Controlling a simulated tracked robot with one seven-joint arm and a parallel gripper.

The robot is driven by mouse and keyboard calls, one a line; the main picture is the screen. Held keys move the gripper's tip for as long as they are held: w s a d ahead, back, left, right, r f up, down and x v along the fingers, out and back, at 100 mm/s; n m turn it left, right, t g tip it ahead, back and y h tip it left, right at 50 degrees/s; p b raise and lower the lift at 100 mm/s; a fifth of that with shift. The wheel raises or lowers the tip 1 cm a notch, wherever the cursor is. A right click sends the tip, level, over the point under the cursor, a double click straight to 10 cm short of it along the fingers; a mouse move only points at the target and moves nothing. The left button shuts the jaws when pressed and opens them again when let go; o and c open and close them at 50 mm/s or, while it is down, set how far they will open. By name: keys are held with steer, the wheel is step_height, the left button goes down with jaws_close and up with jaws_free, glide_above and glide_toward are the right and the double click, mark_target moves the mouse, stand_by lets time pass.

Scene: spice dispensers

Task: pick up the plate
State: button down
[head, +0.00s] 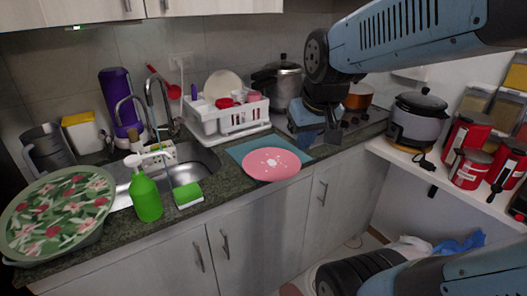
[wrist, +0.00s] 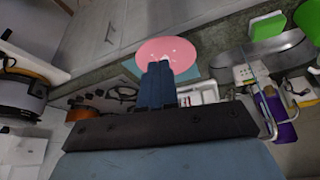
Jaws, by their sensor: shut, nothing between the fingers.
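The pink plate (head: 271,164) with a pale pattern in its middle lies on a blue mat (head: 238,150) near the counter's front edge. In the wrist view the plate (wrist: 180,50) shows just beyond my fingertips, which hide part of it. My gripper (head: 333,138) is right of the plate in the head view, over the counter near the stove, and apart from the plate. In the wrist view my gripper (wrist: 158,66) has its two fingers together with nothing between them.
A white dish rack (head: 225,122) stands behind the plate. Left are the sink (head: 188,170), a green bottle (head: 146,198), a sponge (head: 188,194) and a large floral tray (head: 58,208). A rice cooker (head: 416,120) and red canisters (head: 470,168) are on the right shelf.

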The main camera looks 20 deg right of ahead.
steer(key=w+f+g, duration=0.1)
steer(key=w+f, duration=0.5)
steer(key=f, duration=0.2)
steer(key=n+g, duration=0.1)
steer(key=g, duration=0.1)
glide_toward(272, 164)
steer(key=f, duration=0.3)
steer(key=w+f, duration=0.1)
steer(key=f, duration=0.2)
steer(key=shift+w+d, duration=0.15)
steer(key=shift+w, duration=0.1)
steer(key=shift+w+f, duration=0.1)
steer(key=shift+f, duration=0.15)
steer(key=shift+s+f, duration=0.25)
steer(key=shift+f, duration=0.25)
